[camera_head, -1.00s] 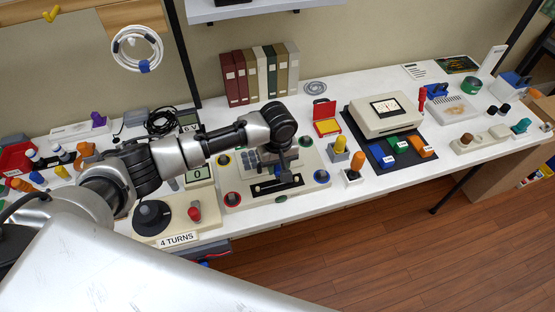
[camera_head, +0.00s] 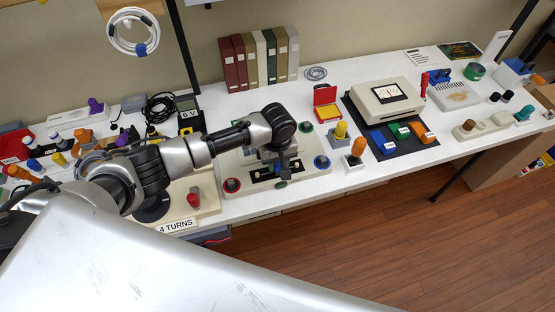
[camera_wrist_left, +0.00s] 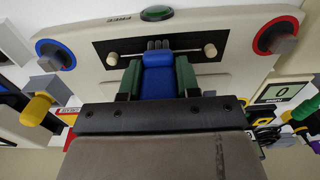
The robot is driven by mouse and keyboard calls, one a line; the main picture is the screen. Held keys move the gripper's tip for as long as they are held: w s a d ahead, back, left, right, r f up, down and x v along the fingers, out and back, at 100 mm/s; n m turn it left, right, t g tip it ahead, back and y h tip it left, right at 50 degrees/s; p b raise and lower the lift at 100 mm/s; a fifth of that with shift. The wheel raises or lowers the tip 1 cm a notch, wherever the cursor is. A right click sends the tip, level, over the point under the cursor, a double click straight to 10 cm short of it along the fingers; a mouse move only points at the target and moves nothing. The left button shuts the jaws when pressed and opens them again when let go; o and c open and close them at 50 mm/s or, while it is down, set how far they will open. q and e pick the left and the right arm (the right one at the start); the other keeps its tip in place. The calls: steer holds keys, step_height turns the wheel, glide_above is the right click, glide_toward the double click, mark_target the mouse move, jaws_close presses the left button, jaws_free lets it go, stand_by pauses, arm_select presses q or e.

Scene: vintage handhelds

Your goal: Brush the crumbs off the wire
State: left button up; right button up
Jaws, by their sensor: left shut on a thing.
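In the wrist view my left gripper (camera_wrist_left: 158,80) has green fingers shut on a blue brush (camera_wrist_left: 158,78) with short grey bristles at its far end. The bristles lie over a black recessed strip in a cream panel (camera_wrist_left: 85,28). A pale round post stands at each end of the strip, left (camera_wrist_left: 112,60) and right (camera_wrist_left: 210,51). The wire shows only faintly between them, partly hidden behind the brush. I cannot make out crumbs on it. In the head view the left gripper (camera_head: 288,172) hangs over the panel's black strip (camera_head: 262,172). The right gripper is not in view.
Knobs with red (camera_head: 231,185) and blue (camera_head: 321,162) rings flank the strip. A meter on a black mat (camera_head: 384,98) and a binder row (camera_head: 258,58) are farther back.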

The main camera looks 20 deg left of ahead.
arm_select(q)
jaws_close()
steer(key=shift+f, duration=0.7)
steer(key=s+a+p, duration=0.1)
steer(key=a+p, duration=0.1)
steer(key=p, duration=0.1)
steer(key=shift+s+a+r, duration=0.3)
steer(key=shift+s, duration=0.1)
steer(key=shift+s+a+f, duration=0.15)
steer(key=shift+a, duration=0.1)
steer(key=shift+d, duration=0.1)
